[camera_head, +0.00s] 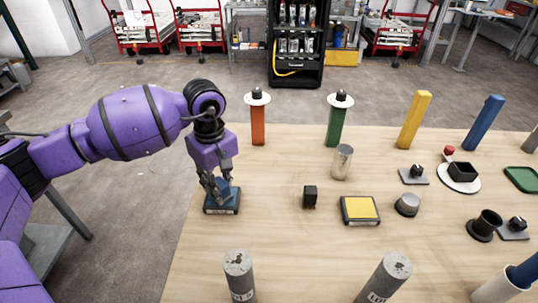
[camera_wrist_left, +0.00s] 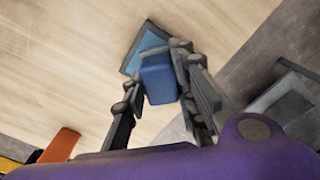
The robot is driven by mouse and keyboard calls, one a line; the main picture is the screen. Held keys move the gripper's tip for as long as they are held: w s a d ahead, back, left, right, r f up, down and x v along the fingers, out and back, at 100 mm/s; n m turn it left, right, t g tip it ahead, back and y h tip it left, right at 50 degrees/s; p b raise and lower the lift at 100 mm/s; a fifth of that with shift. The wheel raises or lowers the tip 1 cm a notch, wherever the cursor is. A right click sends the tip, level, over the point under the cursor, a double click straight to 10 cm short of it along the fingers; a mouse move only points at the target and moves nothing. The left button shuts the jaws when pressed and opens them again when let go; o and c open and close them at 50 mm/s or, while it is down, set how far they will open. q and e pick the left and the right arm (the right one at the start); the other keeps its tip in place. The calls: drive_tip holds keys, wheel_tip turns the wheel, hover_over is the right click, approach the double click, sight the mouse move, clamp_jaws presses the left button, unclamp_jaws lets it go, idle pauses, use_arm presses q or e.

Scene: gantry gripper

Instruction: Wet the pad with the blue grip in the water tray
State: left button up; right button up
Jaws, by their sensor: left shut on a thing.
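My left gripper (camera_head: 221,187) is shut on the blue grip (camera_wrist_left: 159,78) of the pad, which sits between its fingers in the left wrist view. In the head view only a little of the blue grip shows, under and between the fingers. The water tray (camera_head: 221,210) is a small square dark-rimmed tray with a blue inside, near the table's left edge. The gripper is right above it. The tray's light blue inside shows behind the grip in the left wrist view (camera_wrist_left: 148,38). The pad's underside is hidden, so I cannot tell whether it touches the water. My right gripper is out of view.
A black block (camera_head: 310,196) and a yellow-topped square tray (camera_head: 360,209) stand to the right. A metal cylinder (camera_head: 342,162) is behind them. Orange (camera_head: 258,124) and green (camera_head: 335,126) posts stand at the back. Two grey cylinders (camera_head: 239,275) (camera_head: 384,277) stand in front.

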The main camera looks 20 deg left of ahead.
use_arm(q)
drive_tip(key=shift+s+f, duration=0.1)
drive_tip(key=shift+f, duration=0.3)
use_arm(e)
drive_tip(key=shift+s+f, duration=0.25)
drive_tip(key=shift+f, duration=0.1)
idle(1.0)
use_arm(q)
drive_tip(key=shift+r, duration=0.1)
drive_tip(key=shift+r+p, duration=1.15)
drive_tip(key=shift+r, duration=2.4)
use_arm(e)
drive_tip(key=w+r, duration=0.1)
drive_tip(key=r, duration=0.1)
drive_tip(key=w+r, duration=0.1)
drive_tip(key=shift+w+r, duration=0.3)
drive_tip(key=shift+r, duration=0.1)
